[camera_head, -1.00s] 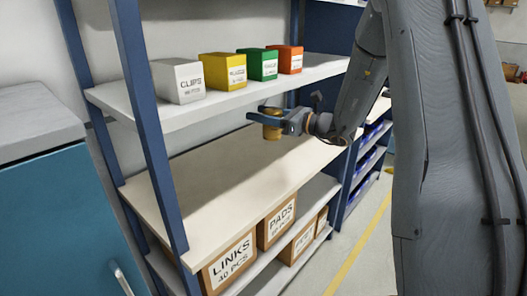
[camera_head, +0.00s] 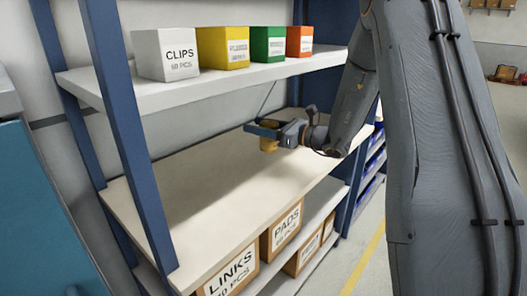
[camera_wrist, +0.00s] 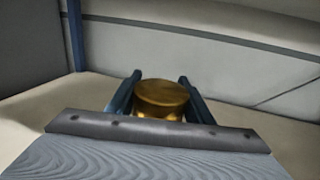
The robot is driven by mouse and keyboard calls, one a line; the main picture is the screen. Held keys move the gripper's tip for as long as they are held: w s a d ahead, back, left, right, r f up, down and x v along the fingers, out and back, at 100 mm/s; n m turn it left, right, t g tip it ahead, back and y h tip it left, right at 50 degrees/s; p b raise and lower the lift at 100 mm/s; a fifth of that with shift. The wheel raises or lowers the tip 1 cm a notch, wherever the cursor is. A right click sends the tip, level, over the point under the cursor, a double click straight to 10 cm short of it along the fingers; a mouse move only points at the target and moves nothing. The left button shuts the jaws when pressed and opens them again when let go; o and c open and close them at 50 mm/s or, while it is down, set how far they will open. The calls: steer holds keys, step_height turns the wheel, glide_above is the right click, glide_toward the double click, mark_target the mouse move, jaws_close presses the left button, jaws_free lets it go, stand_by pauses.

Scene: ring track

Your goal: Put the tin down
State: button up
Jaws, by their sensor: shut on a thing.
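The tin is a small gold-brown cylinder (camera_head: 268,144), held upright at my gripper (camera_head: 264,129). In the wrist view the tin (camera_wrist: 161,97) sits between the two dark blue fingers, which are shut on it. My gripper reaches into the bay above the bare, pale middle shelf (camera_head: 200,200). The tin hangs over that shelf, below the upper shelf. I cannot tell how far its bottom is from the surface.
The upper shelf (camera_head: 200,88) carries a white CLIPS box (camera_head: 165,55) and yellow (camera_head: 222,48), green (camera_head: 267,45) and orange (camera_head: 300,42) boxes. Cardboard boxes marked LINKS (camera_head: 230,275) and PADS (camera_head: 282,230) stand below. A blue post (camera_head: 125,130) rises at the front left.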

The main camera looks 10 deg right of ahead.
steer(key=shift+f+p, duration=0.65)
steer(key=shift+f, duration=3.15)
steer(key=shift+f, duration=0.1)
steer(key=o, duration=1.2)
steer(key=b+v, duration=0.2)
steer(key=v, duration=1)
